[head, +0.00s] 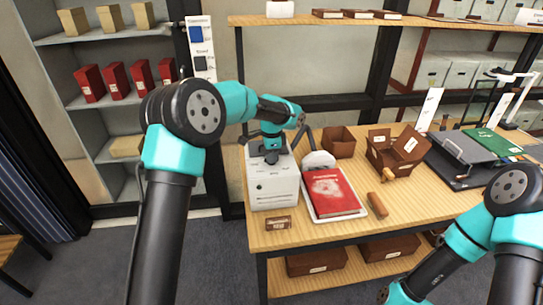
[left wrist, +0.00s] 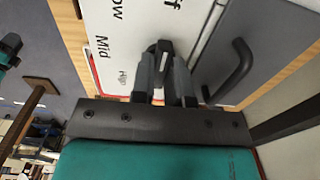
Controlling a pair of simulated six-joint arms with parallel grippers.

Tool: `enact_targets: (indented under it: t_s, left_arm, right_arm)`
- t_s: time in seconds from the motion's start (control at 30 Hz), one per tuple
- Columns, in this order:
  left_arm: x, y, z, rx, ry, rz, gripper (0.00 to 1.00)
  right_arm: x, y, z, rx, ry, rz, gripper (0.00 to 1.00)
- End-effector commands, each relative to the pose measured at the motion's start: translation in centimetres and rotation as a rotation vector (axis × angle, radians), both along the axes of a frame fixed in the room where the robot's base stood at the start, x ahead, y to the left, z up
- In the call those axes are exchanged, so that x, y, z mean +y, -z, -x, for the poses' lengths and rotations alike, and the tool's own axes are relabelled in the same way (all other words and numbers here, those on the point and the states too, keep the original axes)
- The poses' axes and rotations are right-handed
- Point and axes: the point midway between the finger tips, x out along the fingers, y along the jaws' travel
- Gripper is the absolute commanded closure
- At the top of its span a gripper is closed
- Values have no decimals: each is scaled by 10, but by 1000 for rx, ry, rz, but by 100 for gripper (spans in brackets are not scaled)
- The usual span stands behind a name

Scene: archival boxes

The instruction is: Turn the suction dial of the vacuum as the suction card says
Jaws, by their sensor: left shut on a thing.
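The vacuum (head: 272,190) is a white box at the left end of the wooden table. My left gripper (head: 271,156) reaches down onto its top. In the left wrist view, the left gripper (left wrist: 163,78) is shut on the small dark suction dial (left wrist: 160,47). The white face around the dial (left wrist: 128,30) bears the words Low, Mid and High, plus a partly cut-off word ending in "ff". The fingers cover part of the dial, and I cannot tell its exact setting. A small brown label block (head: 278,222) stands before the vacuum; its text is unreadable. I cannot identify the suction card.
A red book (head: 330,190) on a white tray lies right of the vacuum, with a wooden-handled tool (head: 377,204) beside it. Open brown boxes (head: 396,152) stand behind. A dark handle (left wrist: 236,70) rises near the dial. My right arm is at lower right.

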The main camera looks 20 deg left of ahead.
Motion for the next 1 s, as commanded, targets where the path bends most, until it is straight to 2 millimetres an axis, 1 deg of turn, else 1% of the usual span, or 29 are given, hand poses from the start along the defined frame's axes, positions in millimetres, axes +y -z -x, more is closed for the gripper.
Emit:
enact_targets:
  t_s: [0.03, 0.1, 0.37, 0.57, 0.77, 1.0]
  left_arm:
    - [0, 0, 0, 0, 0, 0, 95]
    - [0, 0, 0, 0, 0, 0, 100]
    - [0, 0, 0, 1, -6, 0, 100]
    - [0, 0, 0, 1, -46, 0, 100]
    - [0, 0, 0, 0, -142, -1, 100]
    - [0, 0, 0, 1, -329, -1, 100]
  right_arm:
    - [0, 0, 0, 0, 0, 0, 57]
    - [0, 0, 0, 0, 0, 0, 57]
    - [0, 0, 0, 0, 0, 0, 57]
    - [0, 0, 0, 0, 0, 0, 57]
    - [0, 0, 0, 0, 0, 0, 57]
    - [0, 0, 0, 0, 0, 0, 57]
